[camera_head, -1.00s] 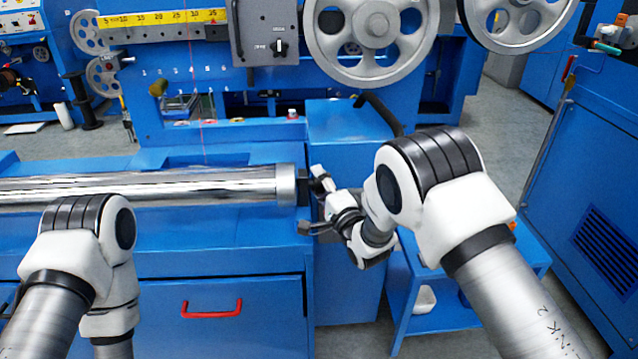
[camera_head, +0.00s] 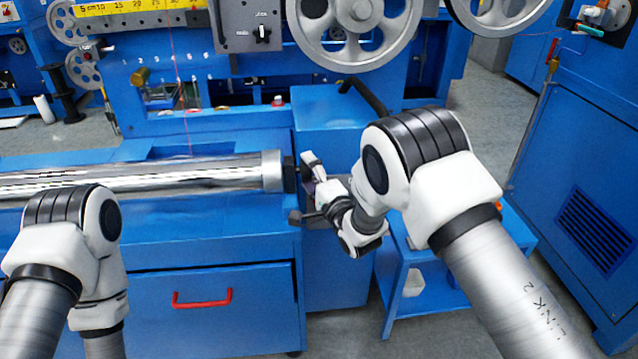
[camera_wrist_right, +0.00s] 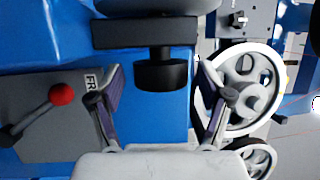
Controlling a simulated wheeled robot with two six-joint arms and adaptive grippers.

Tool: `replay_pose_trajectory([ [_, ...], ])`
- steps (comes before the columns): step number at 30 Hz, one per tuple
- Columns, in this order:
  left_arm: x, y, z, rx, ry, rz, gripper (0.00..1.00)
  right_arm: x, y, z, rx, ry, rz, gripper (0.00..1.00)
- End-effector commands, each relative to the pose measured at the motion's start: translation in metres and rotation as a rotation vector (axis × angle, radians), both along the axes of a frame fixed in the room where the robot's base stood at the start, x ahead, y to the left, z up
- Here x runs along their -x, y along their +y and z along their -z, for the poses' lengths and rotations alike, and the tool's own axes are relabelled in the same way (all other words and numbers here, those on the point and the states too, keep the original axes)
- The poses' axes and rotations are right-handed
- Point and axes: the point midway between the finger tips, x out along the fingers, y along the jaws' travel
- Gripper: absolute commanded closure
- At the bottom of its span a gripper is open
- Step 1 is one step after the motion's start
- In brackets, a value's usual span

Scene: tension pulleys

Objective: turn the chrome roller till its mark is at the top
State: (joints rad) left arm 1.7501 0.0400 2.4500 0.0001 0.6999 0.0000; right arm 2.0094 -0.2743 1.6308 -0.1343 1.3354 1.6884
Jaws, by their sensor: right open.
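The chrome roller (camera_head: 140,175) lies level along the blue machine bed at the left of the head view. Its right end has a grey collar (camera_head: 272,170) and a small black block (camera_head: 289,173). No mark can be made out on it. My right gripper (camera_head: 299,189) is open at that right end. In the right wrist view, the open right gripper (camera_wrist_right: 160,82) has a finger on either side of a black knob (camera_wrist_right: 162,75), with visible gaps. The knob sits on a short shaft from a black block (camera_wrist_right: 145,32). My left gripper is out of view.
A lever with a red ball (camera_wrist_right: 62,95) is at the left of the right wrist view. A blue box (camera_head: 335,120) stands behind my right gripper, beneath large grey pulleys (camera_head: 352,25). A red-handled drawer (camera_head: 202,300) is below the roller. A blue cabinet (camera_head: 580,150) is at right.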

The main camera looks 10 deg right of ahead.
Motion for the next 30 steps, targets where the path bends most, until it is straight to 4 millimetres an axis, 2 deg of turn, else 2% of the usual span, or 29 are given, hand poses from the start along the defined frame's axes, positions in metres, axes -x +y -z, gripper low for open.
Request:
replay_pose_trajectory([
  [9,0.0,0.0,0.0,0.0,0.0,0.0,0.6,0.071,-0.031,0.009,0.0,0.005,0.003,0.21],
  [12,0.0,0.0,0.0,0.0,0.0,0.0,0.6,0.088,-0.038,0.011,0.0,0.004,0.003,0.21],
  [16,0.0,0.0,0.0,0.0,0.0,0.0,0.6,0.099,-0.043,0.012,-0.001,0.002,0.003,0.21],
  [25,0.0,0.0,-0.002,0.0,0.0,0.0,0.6,0.1,-0.044,0.013,0.01,0.007,0.007,0.21],
  [28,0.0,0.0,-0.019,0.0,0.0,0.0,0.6,0.108,-0.058,0.026,0.125,0.077,0.049,0.21],
  [30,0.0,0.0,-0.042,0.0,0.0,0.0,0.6,0.127,-0.08,0.051,0.311,0.195,0.089,0.21],
])
